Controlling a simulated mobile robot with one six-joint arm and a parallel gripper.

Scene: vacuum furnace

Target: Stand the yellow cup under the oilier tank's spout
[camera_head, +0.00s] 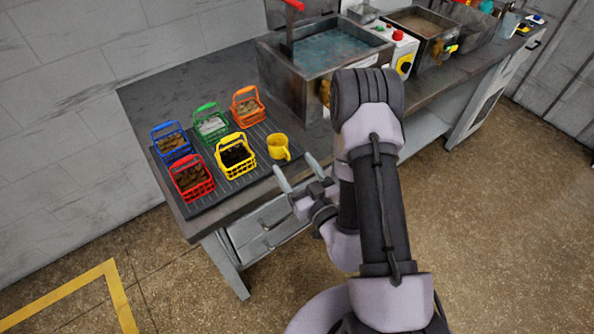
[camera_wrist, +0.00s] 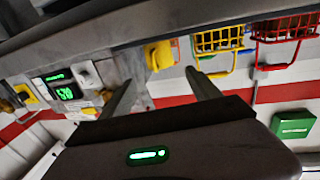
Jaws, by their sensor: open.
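The yellow cup (camera_head: 278,147) stands on the dark ribbed mat (camera_head: 215,188), at its right end near the bench's front edge. My gripper (camera_head: 296,166) is open and empty, in front of the cup and apart from it. In the wrist view, which is upside down, the cup (camera_wrist: 158,55) shows between and beyond the two fingers (camera_wrist: 158,80). The nearer metal tank (camera_head: 292,80) holds bluish liquid and has a yellow fitting (camera_head: 325,92) low on its front, partly hidden by my arm. A farther tank (camera_head: 431,50) holds brownish liquid and has a yellow fitting (camera_head: 451,49).
Blue (camera_head: 171,143), green (camera_head: 211,125), orange (camera_head: 247,108), red (camera_head: 191,180) and yellow (camera_head: 236,157) baskets stand on the mat left of the cup. A white control box (camera_head: 404,50) with a red button stands between the tanks. Open floor lies in front of the bench.

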